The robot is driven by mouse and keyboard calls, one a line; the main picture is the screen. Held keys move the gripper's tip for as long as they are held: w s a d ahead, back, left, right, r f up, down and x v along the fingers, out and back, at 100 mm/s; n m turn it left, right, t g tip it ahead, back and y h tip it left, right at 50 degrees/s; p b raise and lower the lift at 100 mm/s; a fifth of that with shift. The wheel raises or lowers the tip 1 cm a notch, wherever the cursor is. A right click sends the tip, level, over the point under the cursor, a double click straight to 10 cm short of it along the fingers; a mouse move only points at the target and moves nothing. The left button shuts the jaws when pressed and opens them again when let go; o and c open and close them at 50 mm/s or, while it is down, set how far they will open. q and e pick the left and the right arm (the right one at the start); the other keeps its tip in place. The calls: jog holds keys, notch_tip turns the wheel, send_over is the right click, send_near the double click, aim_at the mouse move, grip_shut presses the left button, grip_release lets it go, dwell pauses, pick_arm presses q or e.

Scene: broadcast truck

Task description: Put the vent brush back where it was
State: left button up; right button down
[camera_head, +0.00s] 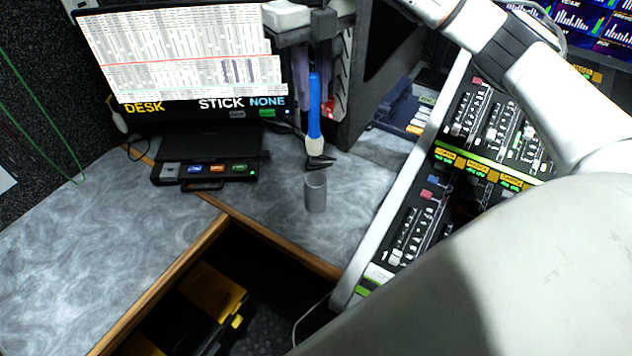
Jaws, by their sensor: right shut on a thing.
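The vent brush looks to be the slim upright item with a bright blue handle (314,108), a pale collar and a dark lower end. It shows just above a small grey cup (316,194) in the picture. The cup stands upright on the desk, and the brush is outside it. My right gripper (320,32) shows at the top centre as pale and dark grey parts above the blue handle. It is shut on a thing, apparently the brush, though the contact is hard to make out. My left gripper is not in view.
A monitor (185,60) and a small button panel (205,170) stand behind left on the grey desk (120,235). A sloped fader console (405,235) bounds the right. A dark opening with yellow-and-black items (212,290) lies in front. Bare desk surrounds the cup.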

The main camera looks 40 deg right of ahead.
aim_at(316, 116)
jog(key=shift+s+d+f, duration=0.1)
jog(key=shift+d+f, duration=0.1)
jog(key=shift+d, duration=0.05)
notch_tip(316, 116, down, 18)
jog(key=shift+r+m+b, duration=0.2)
jog(key=shift+m+b, duration=0.1)
jog(key=shift+b, duration=0.1)
jog(key=c, duration=1.6)
grip_release()
jog(key=shift+r, duration=0.1)
notch_tip(316, 116, up, 12)
jog(key=shift+f, duration=0.1)
